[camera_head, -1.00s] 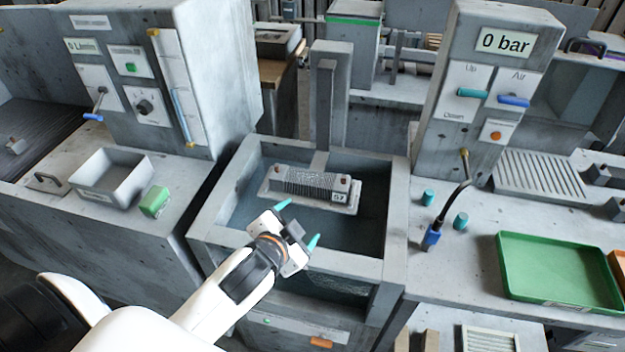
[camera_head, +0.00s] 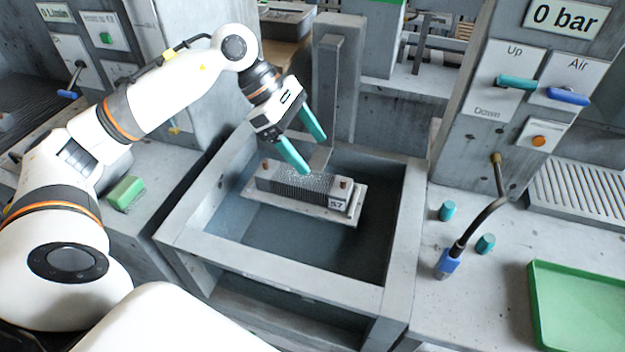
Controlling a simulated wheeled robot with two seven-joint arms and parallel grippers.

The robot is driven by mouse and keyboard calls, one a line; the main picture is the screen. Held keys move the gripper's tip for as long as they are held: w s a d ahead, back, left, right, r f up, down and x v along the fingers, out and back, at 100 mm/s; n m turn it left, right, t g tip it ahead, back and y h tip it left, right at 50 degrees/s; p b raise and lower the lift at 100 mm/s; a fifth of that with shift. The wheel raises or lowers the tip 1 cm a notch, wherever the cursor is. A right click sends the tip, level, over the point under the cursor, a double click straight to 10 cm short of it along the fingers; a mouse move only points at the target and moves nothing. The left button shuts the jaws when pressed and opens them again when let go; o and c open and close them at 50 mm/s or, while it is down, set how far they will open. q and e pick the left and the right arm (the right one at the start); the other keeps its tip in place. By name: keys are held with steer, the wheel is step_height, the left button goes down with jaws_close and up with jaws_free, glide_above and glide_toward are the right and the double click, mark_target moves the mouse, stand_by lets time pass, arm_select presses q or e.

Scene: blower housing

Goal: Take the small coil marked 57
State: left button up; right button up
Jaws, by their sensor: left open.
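The small coil marked 57 (camera_head: 300,190) is a grey finned block with copper-coloured ends and a "57" tag at its right end. It lies on a flat grey platform (camera_head: 290,207) inside a concrete tank (camera_head: 190,246). My left gripper (camera_head: 314,156), with teal fingers, is open and points down just above the coil's back side. One fingertip overlaps the coil's far edge in the picture; I cannot tell whether it touches. Nothing is between the fingers. My right gripper is not in view.
An upright post (camera_head: 338,80) stands behind the coil at the tank's back. To the right are a bent hose with a blue nozzle (camera_head: 449,262), teal pegs (camera_head: 447,211) and a green tray (camera_head: 560,318). A green block (camera_head: 126,193) lies on the left bench.

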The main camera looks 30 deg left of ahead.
mark_target(303, 178)
arm_select(q)
steer(key=a+y, duration=0.2)
steer(key=a, duration=0.3)
steer(key=shift+a+f+y, duration=0.25)
steer(key=shift+f+y, duration=0.1)
steer(key=shift+y, duration=0.05)
steer(key=p+x, duration=0.1)
steer(key=x, duration=0.4)
steer(key=shift+s+d+f, duration=0.1)
steer(key=shift+d+f, duration=0.1)
steer(key=shift+f, duration=0.15)
steer(key=p+x, duration=0.2)
steer(key=x, duration=0.2)
steer(key=shift+d, duration=0.1)
steer(key=shift+d+f, duration=0.15)
steer(key=shift+f, duration=0.45)
steer(key=c, duration=1.4)
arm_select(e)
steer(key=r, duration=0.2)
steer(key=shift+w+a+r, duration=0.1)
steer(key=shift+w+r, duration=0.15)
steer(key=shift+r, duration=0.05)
